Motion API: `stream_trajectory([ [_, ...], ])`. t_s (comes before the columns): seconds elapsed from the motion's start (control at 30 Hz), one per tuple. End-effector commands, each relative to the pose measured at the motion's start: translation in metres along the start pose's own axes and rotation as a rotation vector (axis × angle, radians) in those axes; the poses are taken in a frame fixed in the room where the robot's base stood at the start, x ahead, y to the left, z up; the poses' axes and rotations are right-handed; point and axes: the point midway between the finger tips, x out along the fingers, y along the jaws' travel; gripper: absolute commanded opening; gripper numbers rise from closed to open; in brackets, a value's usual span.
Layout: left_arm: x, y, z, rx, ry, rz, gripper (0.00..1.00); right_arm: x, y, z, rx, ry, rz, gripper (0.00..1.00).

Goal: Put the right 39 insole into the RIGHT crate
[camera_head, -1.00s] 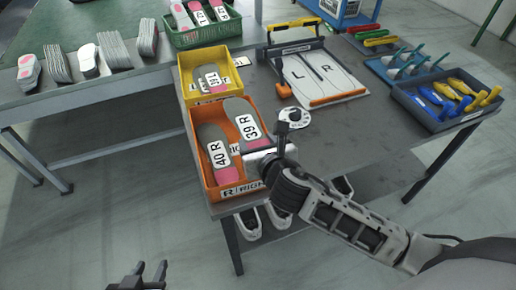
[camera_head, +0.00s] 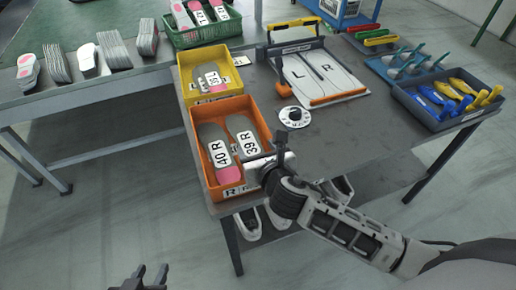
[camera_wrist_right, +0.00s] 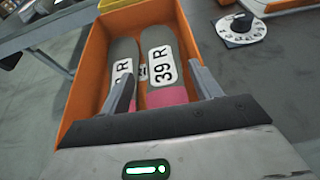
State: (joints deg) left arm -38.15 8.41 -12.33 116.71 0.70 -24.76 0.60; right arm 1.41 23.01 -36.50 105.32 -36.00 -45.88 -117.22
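The right 39 insole (camera_head: 243,138), grey with a pink heel and a "39 R" label, lies inside the orange RIGHT crate (camera_head: 259,118). It lies beside the 40 R insole (camera_head: 215,146), to its right. In the right wrist view the 39 R insole (camera_wrist_right: 160,60) shows between the parted fingers of my right gripper (camera_wrist_right: 164,88), with gaps at both sides. My right gripper (camera_head: 262,166) is over the crate's near right corner, its fingertips partly hidden in the head view. My left gripper (camera_head: 146,276) is open and empty, low in the head view, away from the table.
A yellow crate (camera_head: 238,76) with insoles stands behind the orange one, and a green crate (camera_head: 232,28) behind that. A round dial (camera_head: 294,116) and an L/R board (camera_head: 322,76) are to the right. A tool tray (camera_head: 435,115) stands at far right.

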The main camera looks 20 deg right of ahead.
Motion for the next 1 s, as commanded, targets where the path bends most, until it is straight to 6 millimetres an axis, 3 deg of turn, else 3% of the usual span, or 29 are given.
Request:
stream_trajectory([
  [0.23, 0.001, -0.001, -0.004, 0.002, 0.007, -0.001, 0.36, 0.000, 0.000, 0.001, 0.000, 0.000, -0.001, 0.63],
  [0.4, 0.000, -0.001, -0.008, 0.003, 0.011, -0.002, 0.36, -0.008, 0.000, 0.014, 0.001, 0.000, 0.000, 0.63],
  [0.8, -0.001, -0.002, -0.004, 0.005, -0.001, -0.005, 0.36, -0.094, 0.000, 0.011, 0.000, 0.002, 0.001, 0.63],
  [1.0, -0.001, -0.003, -0.004, 0.005, -0.001, -0.006, 0.36, -0.119, 0.000, 0.011, 0.000, 0.000, 0.000, 0.63],
])
